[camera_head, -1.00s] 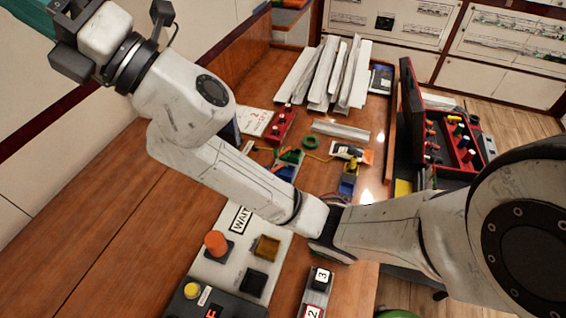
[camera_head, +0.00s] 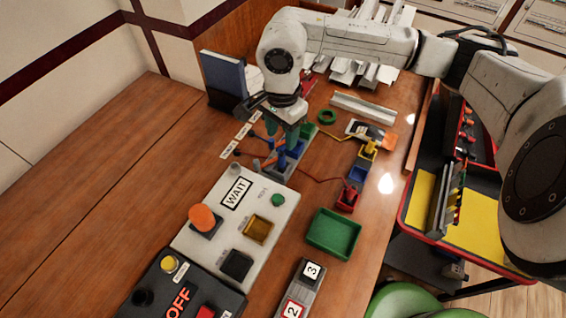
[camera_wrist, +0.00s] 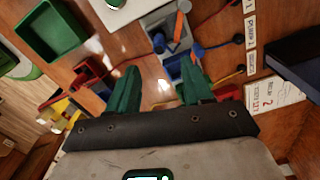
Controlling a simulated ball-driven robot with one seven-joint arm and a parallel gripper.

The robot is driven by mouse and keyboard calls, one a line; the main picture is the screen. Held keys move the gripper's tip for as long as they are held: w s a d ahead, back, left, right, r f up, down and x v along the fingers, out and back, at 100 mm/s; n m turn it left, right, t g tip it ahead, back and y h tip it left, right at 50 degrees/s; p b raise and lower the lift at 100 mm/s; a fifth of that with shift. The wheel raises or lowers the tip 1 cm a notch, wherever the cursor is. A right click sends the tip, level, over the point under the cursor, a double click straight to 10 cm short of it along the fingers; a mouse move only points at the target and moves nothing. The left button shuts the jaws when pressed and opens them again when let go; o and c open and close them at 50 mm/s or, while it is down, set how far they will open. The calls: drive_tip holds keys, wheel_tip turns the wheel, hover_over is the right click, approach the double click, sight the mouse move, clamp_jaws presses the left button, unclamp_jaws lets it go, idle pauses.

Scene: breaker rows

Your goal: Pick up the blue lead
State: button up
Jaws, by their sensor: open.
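The blue lead (camera_wrist: 218,45) shows in the wrist view as a thin blue cable, running from beside the grey bin to a dark round end by the labelled strip. In the head view, dark lead ends lie left of my gripper, but I cannot clearly tell the blue one. My gripper (camera_wrist: 160,88) is open, its two green fingers apart, with bare wood visible between them. In the head view my gripper (camera_head: 287,128) points down over the bench near the small bins, and its wrist hides part of that area. The lead is beyond the right finger in the wrist view.
The grey bin holds an orange-handled tool (camera_wrist: 179,22). A dark-blue binder (camera_head: 224,75) stands behind, left of my wrist. The WAIT panel (camera_head: 215,245) and green tray (camera_head: 333,233) are in front. The bench's left side is clear.

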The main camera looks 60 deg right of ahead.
sight(282, 153)
wheel_tip(282, 153, down, 5)
drive_tip(key=shift+s+d+r, duration=0.1)
drive_tip(key=shift+r, duration=0.05)
drive_tip(key=shift+f+p, duration=0.8)
drive_tip(key=shift+f, duration=2.2)
clamp_jaws()
